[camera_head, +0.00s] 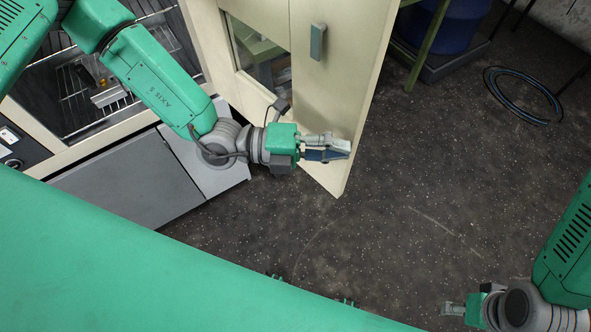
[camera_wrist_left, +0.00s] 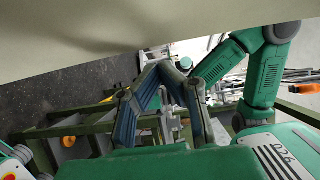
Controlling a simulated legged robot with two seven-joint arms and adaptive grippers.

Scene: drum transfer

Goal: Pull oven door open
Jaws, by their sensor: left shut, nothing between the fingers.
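The cream oven door (camera_head: 338,95) stands swung open in the head view, with a window on its left part and a grey-green handle (camera_head: 317,42) near its top. My left gripper (camera_head: 346,150) is shut and empty at the door's lower end, away from the handle. In the left wrist view its blue fingers (camera_wrist_left: 162,66) meet at the tips, close to a broad cream surface (camera_wrist_left: 70,35) that looks like the door. Whether they touch it is unclear. My right gripper (camera_head: 449,309) is low at the right, far from the door; its opening is too small to judge.
The oven interior (camera_head: 75,90) with wire racks lies open at the left, above a grey lower panel (camera_head: 130,182). A blue drum (camera_head: 445,22) and a coiled black hose (camera_head: 522,95) are at the upper right. The dark floor between door and right arm is clear.

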